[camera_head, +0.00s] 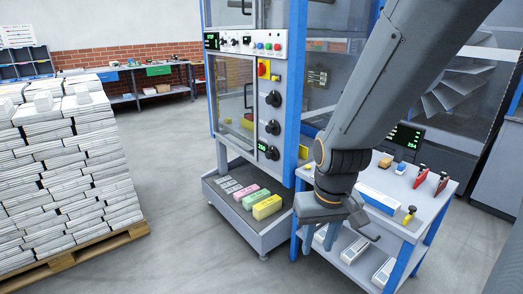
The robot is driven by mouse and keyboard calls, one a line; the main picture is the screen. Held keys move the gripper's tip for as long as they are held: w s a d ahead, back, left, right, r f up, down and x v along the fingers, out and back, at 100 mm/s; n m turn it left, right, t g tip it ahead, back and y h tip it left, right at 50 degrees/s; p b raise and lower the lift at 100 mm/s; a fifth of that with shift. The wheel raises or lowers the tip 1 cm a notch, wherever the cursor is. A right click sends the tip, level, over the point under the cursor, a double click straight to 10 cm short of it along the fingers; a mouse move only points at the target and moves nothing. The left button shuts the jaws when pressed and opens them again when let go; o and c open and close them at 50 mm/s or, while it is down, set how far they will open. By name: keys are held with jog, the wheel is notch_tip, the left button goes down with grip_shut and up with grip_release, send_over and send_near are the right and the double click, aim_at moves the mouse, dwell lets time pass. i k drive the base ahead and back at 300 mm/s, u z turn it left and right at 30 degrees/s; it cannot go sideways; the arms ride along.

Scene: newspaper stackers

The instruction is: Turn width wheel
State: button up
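The machine's front post carries a column of black hand wheels: an upper wheel (273,98), a middle wheel (273,127) and a lower wheel (271,152). A small green display shows beside the lower wheel. The labels are too small to read, so I cannot tell which is the width wheel. My gripper (362,230) hangs in front of the side table, to the right of and below the wheels, and apart from them.
The side table (433,208) at right holds a screen, red-handled tools and small blocks. A low tray (235,217) with coloured packs juts out under the machine. A newspaper pallet (80,258) stands at left. Floor between pallet and machine is clear.

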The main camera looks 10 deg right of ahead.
aim_at(273, 155)
jog(key=u, duration=0.5)
jog(key=i, duration=1.05)
jog(key=z, duration=0.65)
jog(key=i, duration=0.55)
jog(key=z, duration=0.6)
